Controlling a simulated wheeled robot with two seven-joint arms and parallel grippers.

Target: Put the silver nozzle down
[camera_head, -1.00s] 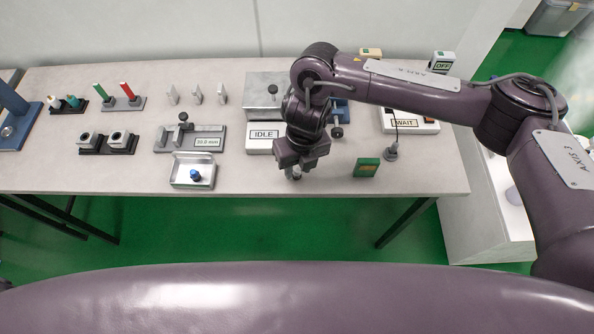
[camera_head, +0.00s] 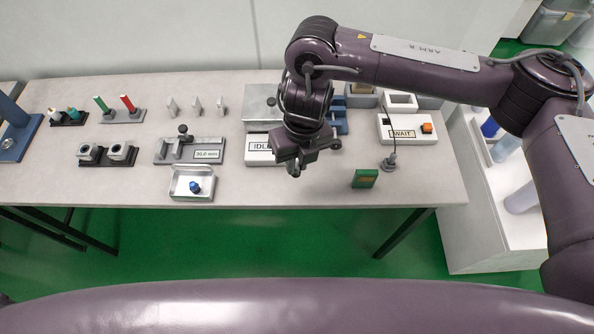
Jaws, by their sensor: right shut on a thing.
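My right gripper (camera_head: 300,167) hangs over the front middle of the table, just in front of the white box labelled IDLE (camera_head: 256,157). It is shut on the silver nozzle, which its dark fingers hide almost wholly in this view. Whether the nozzle touches the table cannot be told. My left gripper is not in view.
A silver tray (camera_head: 178,196) with a blue-topped item and a measuring fixture (camera_head: 203,158) stand left. Bare table (camera_head: 300,192) lies in front.

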